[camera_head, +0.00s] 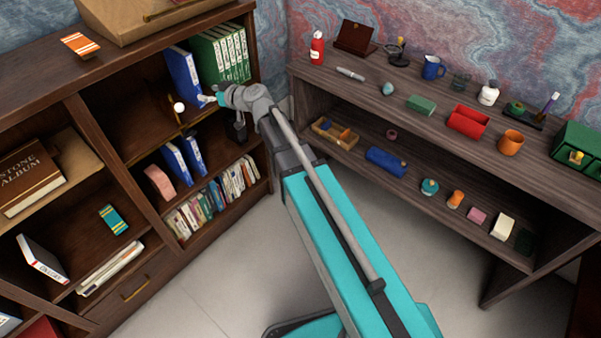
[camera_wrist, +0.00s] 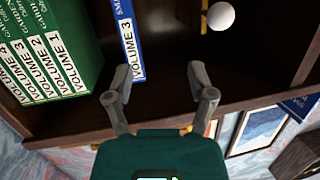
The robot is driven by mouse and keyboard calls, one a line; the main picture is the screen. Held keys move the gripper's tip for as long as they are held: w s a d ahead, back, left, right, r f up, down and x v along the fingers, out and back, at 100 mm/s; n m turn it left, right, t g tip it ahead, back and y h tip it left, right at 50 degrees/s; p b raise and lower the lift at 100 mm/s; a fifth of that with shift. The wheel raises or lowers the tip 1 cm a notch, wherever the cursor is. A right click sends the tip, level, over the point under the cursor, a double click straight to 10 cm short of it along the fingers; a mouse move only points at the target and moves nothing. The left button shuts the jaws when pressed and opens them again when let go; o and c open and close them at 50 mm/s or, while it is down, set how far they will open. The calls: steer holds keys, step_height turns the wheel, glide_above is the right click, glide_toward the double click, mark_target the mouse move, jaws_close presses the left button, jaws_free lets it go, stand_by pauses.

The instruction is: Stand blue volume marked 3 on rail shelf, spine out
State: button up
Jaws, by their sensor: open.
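The blue volume (camera_head: 183,76) stands on the upper shelf in the head view, beside the green volumes (camera_head: 220,55). In the wrist view the blue volume's white spine label (camera_wrist: 129,40) reads VOLUME 3 and faces out. My gripper (camera_head: 211,99) is at the front of that shelf, close to the blue volume. In the wrist view my gripper (camera_wrist: 160,72) is open with nothing between its fingers. Its left finger overlaps the label's end; I cannot tell if they touch. A thin brass rail (camera_wrist: 204,18) runs along the shelf.
A white ball (camera_head: 179,107) sits by the rail, to the right of the volume in the wrist view (camera_wrist: 221,16). More blue books (camera_head: 175,161) stand on the shelf below, above a row of mixed books (camera_head: 215,195). A side shelf unit (camera_head: 420,130) holds small items.

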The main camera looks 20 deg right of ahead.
steer(key=s+d+f+m+g+h, duration=0.4)
steer(key=s+d+f, duration=0.3)
steer(key=s+d, duration=0.3)
steer(key=s+d+f+m+g+h, duration=0.4)
steer(key=s+d+f+g+h, duration=0.3)
steer(key=s+d, duration=0.4)
steer(key=s+f, duration=0.1)
steer(key=s, duration=0.4)
